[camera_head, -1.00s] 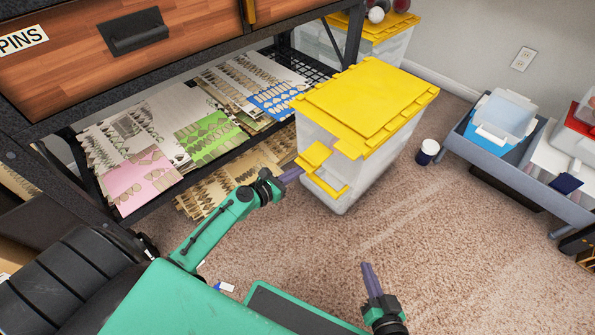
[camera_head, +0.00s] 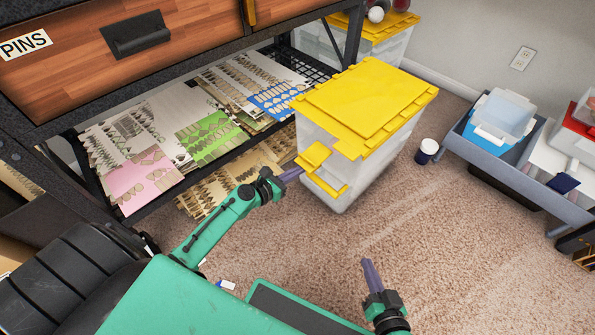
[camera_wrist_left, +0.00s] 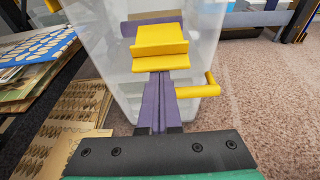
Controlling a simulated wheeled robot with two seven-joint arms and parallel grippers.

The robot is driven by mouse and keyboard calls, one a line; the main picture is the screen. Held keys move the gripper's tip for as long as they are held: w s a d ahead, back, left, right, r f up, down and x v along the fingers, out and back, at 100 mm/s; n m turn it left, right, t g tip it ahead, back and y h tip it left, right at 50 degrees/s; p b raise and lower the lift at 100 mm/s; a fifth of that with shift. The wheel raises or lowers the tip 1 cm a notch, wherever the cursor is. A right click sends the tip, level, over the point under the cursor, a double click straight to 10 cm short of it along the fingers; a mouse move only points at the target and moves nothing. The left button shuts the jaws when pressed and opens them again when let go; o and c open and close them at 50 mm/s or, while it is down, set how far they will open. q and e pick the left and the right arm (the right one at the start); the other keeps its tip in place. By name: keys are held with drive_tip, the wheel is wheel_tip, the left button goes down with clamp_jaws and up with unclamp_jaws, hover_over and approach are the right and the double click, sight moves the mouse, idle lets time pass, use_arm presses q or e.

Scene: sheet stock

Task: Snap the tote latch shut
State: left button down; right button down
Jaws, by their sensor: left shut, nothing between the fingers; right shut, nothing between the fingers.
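The clear tote (camera_head: 370,165) with a yellow lid (camera_head: 365,100) stands on the carpet. Its yellow latch (camera_head: 315,156) sticks outward from the lid's near side, tilted away from the wall. A yellow handle (camera_head: 327,188) sits below it. My left gripper (camera_head: 295,173) is shut and empty, with its purple fingers at the latch's underside. In the left wrist view the latch (camera_wrist_left: 161,48) covers part of the fingers, so contact is unclear. The handle (camera_wrist_left: 205,89) shows to their right. My right gripper (camera_head: 370,272) is shut and empty over the carpet, apart from the tote.
A shelf with patterned sheets (camera_head: 205,135) lies left of the tote. A grey cart (camera_head: 475,153) with bins is further right. Carpet in front is mostly clear.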

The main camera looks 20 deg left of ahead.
drive_tip(key=shift+r+p, duration=0.4)
drive_tip(key=shift+r, duration=0.1)
